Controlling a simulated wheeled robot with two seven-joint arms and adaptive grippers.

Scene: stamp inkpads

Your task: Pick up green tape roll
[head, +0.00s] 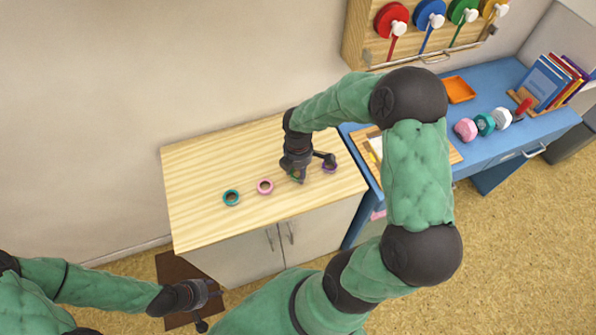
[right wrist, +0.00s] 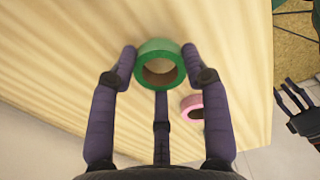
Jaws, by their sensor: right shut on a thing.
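The green tape roll (right wrist: 160,64) is between the fingers of my right gripper (right wrist: 160,60) in the right wrist view, with its hole facing the camera. The fingers press on its sides, so the gripper is shut on it. In the head view my right gripper (head: 298,172) is over the wooden cabinet top, and only a sliver of the green roll (head: 299,179) shows beneath it. I cannot tell whether the roll is clear of the surface. My left gripper (head: 208,299) is low in front of the cabinet, fingers spread and empty; it also shows in the right wrist view (right wrist: 291,97).
A blue desk (head: 500,148) with an orange tray (head: 459,89) stands to the right. The cabinet's left part is clear.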

